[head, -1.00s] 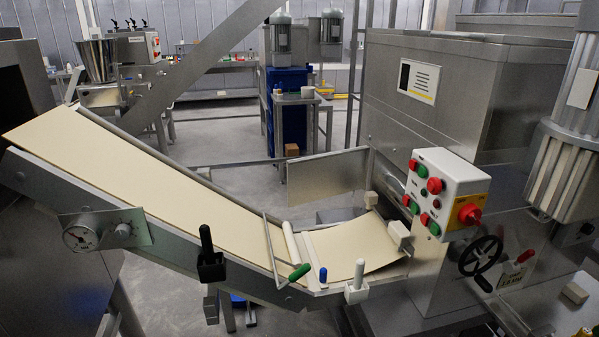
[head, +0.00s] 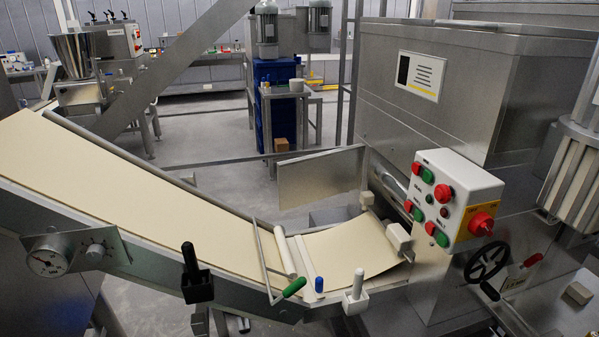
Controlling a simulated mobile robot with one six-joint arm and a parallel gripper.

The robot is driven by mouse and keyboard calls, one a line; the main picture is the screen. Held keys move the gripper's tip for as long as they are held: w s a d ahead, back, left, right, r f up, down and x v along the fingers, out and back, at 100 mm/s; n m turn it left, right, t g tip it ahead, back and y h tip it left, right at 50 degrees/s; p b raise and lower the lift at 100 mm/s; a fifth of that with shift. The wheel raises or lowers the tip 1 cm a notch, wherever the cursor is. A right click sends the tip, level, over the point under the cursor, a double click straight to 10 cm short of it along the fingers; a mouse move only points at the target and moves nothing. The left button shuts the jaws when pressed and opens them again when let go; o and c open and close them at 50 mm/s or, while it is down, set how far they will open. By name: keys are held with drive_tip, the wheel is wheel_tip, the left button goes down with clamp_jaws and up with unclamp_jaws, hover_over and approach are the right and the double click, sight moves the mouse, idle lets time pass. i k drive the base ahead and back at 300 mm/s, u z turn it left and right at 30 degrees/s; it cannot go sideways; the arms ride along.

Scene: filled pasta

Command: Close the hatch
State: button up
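A flat grey metal panel (head: 318,179), which looks like the hatch, stands upright behind the dough sheet. It sticks out to the left from the side of the large steel machine (head: 430,95), and its right edge meets the machine by the opening. It stands swung out, away from the machine. Beside it the opening shows a metal roller (head: 388,186), partly hidden by the control box. No handle or latch can be made out on the panel. My gripper is not in view.
A conveyor with a pale dough sheet (head: 130,185) slopes down to the machine, in front of the panel. A control box (head: 445,205) with red and green buttons juts out at right. A black handwheel (head: 487,262) sits below it. Open floor (head: 215,135) lies behind.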

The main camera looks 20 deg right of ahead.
sight(304, 180)
drive_tip(key=u, duration=0.55)
drive_tip(key=i, duration=0.65)
drive_tip(key=u, duration=0.35)
